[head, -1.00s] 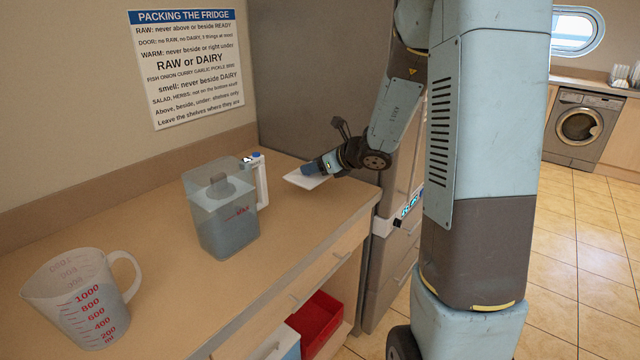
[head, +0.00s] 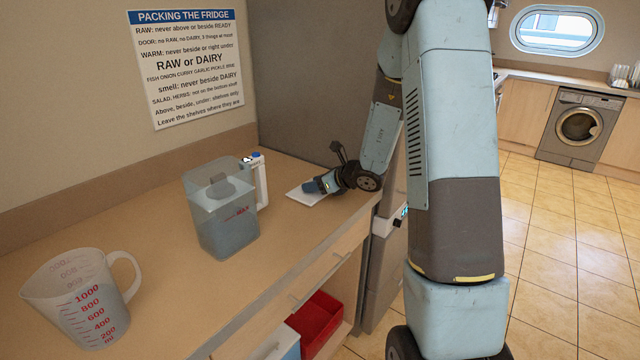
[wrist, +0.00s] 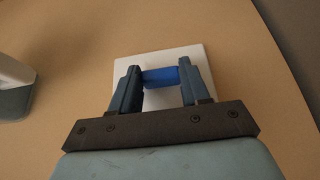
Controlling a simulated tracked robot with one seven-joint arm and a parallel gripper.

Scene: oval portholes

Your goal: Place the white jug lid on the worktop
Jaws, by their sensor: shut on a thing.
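The white jug lid (head: 304,196) is a flat white square at the back right of the worktop (head: 160,262). In the wrist view the lid (wrist: 205,62) has a blue grip (wrist: 161,77) on top. My gripper (head: 310,187) is shut on this grip, with one finger on each side. In the wrist view my gripper (wrist: 160,80) covers the near part of the lid. The lid lies flat, at or very close to the worktop surface; I cannot tell whether it touches.
A clear square jug (head: 224,212) with water and a white-and-blue handle (head: 260,180) stands left of the lid. A measuring jug (head: 82,300) stands at the front left. A red bin (head: 318,322) sits below the worktop. Bare worktop lies between the jugs.

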